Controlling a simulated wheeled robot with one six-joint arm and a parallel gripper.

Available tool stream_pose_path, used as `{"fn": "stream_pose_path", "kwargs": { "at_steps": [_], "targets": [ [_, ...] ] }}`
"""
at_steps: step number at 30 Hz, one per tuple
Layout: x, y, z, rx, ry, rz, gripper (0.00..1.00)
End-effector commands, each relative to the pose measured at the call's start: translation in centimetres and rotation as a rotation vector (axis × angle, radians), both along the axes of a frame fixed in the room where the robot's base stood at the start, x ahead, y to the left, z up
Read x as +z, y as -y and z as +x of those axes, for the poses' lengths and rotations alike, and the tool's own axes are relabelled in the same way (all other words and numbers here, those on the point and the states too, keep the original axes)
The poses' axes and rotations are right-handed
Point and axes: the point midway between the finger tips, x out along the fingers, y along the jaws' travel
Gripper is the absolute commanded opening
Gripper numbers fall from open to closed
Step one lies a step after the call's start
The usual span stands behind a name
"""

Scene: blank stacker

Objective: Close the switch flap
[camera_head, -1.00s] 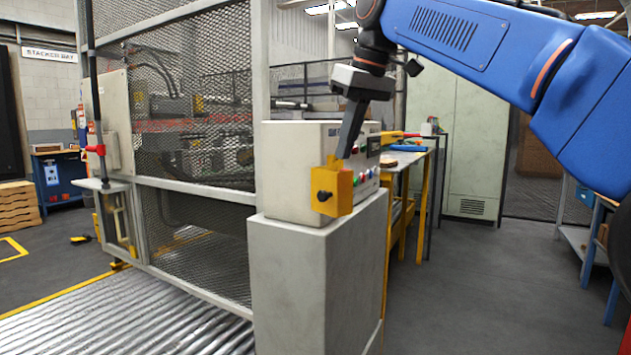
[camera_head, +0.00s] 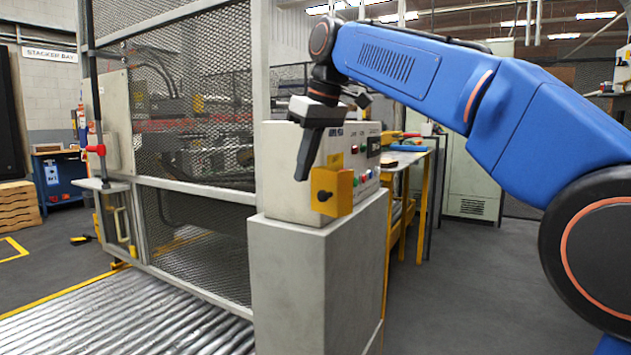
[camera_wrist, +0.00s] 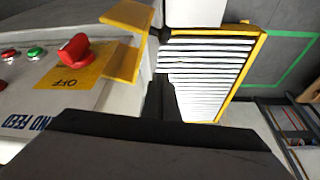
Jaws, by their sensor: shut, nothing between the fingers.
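The switch flap (camera_head: 332,191) is a yellow, box-like cover with a black round part on its near face. It stands out from the left edge of the control panel, swung open. In the wrist view the flap (camera_wrist: 124,42) stands beside the red switch knob (camera_wrist: 75,49), which sits uncovered on a yellow plate marked OFF. My gripper (camera_head: 302,176) is shut and empty, pointing down just left of the flap in the head view. In the wrist view its dark fingers (camera_wrist: 162,98) are close to the flap; I cannot tell whether they touch it.
The grey control box (camera_head: 283,175) rests on a pale pedestal (camera_head: 285,265). Green and red buttons (camera_wrist: 35,52) are near the knob. A mesh fence (camera_head: 195,110) and roller conveyor (camera_head: 130,315) lie to the left. The floor (camera_head: 455,290) at right is open.

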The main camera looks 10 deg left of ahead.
Motion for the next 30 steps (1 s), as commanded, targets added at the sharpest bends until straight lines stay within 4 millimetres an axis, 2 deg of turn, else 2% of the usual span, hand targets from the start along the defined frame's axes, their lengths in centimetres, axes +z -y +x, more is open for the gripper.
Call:
{"fn": "stream_pose_path", "kwargs": {
  "at_steps": [3,9,15,30],
  "targets": [
    [-2.1,-0.6,0.3,0.000,-0.002,-0.002,0.00],
    [-2.3,1.5,-0.9,0.000,0.000,0.000,0.00],
    [-2.5,2.6,-1.5,0.000,-0.001,0.000,0.00],
    [-2.5,2.9,-1.6,0.004,0.000,0.000,0.00]
  ]
}}
